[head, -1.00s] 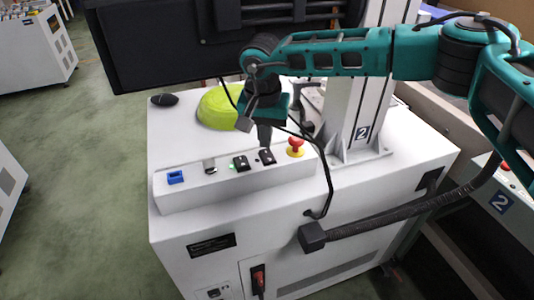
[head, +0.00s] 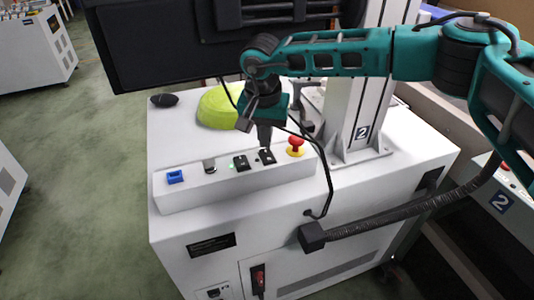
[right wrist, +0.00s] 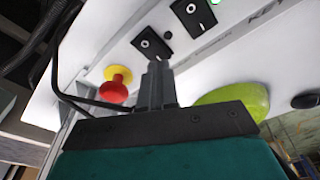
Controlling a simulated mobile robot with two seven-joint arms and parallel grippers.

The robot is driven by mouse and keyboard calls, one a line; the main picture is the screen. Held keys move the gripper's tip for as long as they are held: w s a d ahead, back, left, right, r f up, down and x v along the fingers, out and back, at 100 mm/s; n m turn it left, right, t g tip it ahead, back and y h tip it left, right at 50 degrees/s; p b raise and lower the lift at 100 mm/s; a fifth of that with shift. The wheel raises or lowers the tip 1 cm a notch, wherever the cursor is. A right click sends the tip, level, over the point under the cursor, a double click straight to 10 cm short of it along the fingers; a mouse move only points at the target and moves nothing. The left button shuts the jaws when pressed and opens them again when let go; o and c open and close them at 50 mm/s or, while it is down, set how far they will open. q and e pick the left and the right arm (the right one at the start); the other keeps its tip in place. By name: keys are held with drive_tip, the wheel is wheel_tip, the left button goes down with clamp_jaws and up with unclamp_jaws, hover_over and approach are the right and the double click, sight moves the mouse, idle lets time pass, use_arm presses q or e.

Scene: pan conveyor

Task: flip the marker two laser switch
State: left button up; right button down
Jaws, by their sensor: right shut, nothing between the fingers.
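The white machine (head: 330,226) marked 2 has a raised control panel on its top. On the panel are two black rocker switches: the right one (head: 268,159) next to the red stop button, and another (head: 241,163) to its left by a small green light. My right gripper (head: 265,144) points down with its fingers shut and empty, its tips at the upper edge of the right rocker switch. In the right wrist view the closed fingertips (right wrist: 157,66) lie just below that switch (right wrist: 151,43); contact cannot be told. My left gripper is not in view.
A red stop button (head: 295,143) on a yellow base stands close right of the fingers. A key switch (head: 210,165) and a blue socket (head: 175,177) are farther left. Behind are a lime-green dome (head: 216,108), a dark monitor (head: 150,45) and a white post (head: 356,100).

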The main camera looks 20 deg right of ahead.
sight(265, 152)
drive_tip(key=shift+f+b, duration=0.5)
drive_tip(key=shift+f, duration=0.35)
drive_tip(key=shift+r, duration=0.25)
drive_tip(key=shift+r+p, duration=2.45)
drive_tip(key=shift+r, duration=0.9)
drive_tip(key=shift+f, duration=0.1)
